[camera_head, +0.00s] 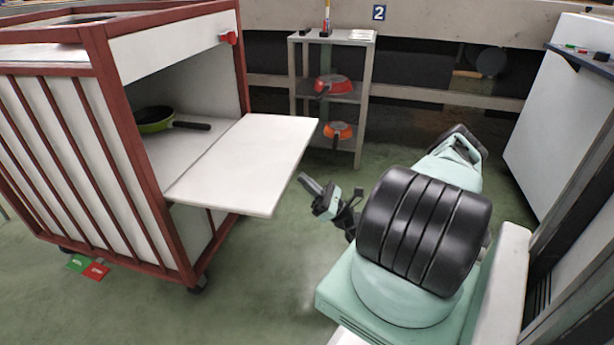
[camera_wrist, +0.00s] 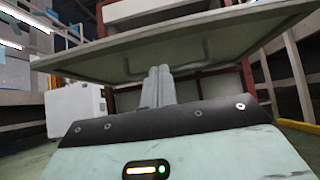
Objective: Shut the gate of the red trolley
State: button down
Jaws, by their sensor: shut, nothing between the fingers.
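The red trolley (camera_head: 121,110) stands at the left of the head view, a red frame with white panels. Its white gate (camera_head: 250,160) is folded down and sticks out level toward the right. A green pan (camera_head: 155,119) with a dark handle lies inside the opening. My gripper (camera_head: 306,182) is shut and empty, just right of the gate's outer edge and apart from it in the head view. In the wrist view my gripper (camera_wrist: 158,75) points up toward the trolley, and the gate's underside (camera_wrist: 200,42) spans above it. I cannot tell whether the fingertips touch the gate.
A grey shelf rack (camera_head: 333,38) behind holds a red pan (camera_head: 333,84) and an orange pan (camera_head: 338,131). A white board or cabinet (camera_head: 560,100) stands at the right. Green and red cards (camera_head: 96,270) lie on the floor by the trolley. The floor before the gate is clear.

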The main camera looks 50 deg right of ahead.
jog(key=shift+r+b, duration=0.55)
jog(key=shift+r, duration=1.3)
jog(key=shift+r, duration=0.1)
